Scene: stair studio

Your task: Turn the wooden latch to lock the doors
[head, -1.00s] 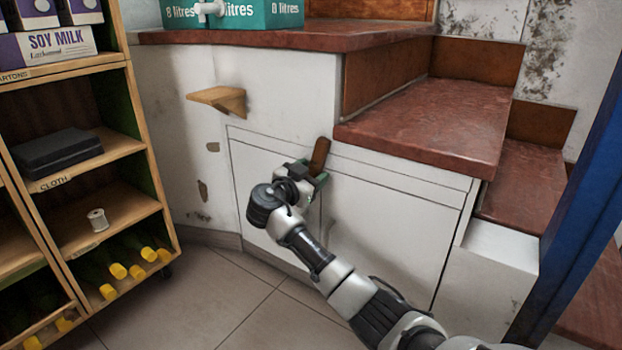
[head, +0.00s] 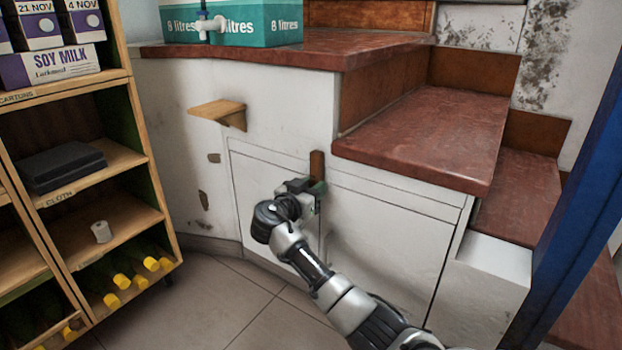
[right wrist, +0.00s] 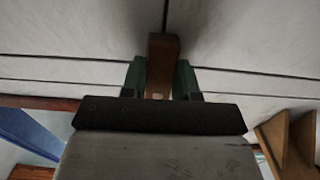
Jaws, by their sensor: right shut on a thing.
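The brown wooden latch (head: 317,165) is on the white cabinet front under the stairs, at the seam between the left door (head: 262,185) and the right door (head: 390,235). It stands about upright, and its upper end shows above my gripper. My right gripper (head: 316,190) is shut on the latch. In the right wrist view the latch (right wrist: 162,62) lies between the two green fingertips (right wrist: 161,80). The latch's lower part is hidden by my gripper in the head view. Both doors look flush with the front. My left gripper is not in view.
A wooden shelf unit (head: 150,160) with cartons and bottles stands at the left. A small wooden wall bracket (head: 220,110) juts out left of the latch. Red stair treads (head: 430,130) overhang the right door. A blue post (head: 570,190) rises at the right.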

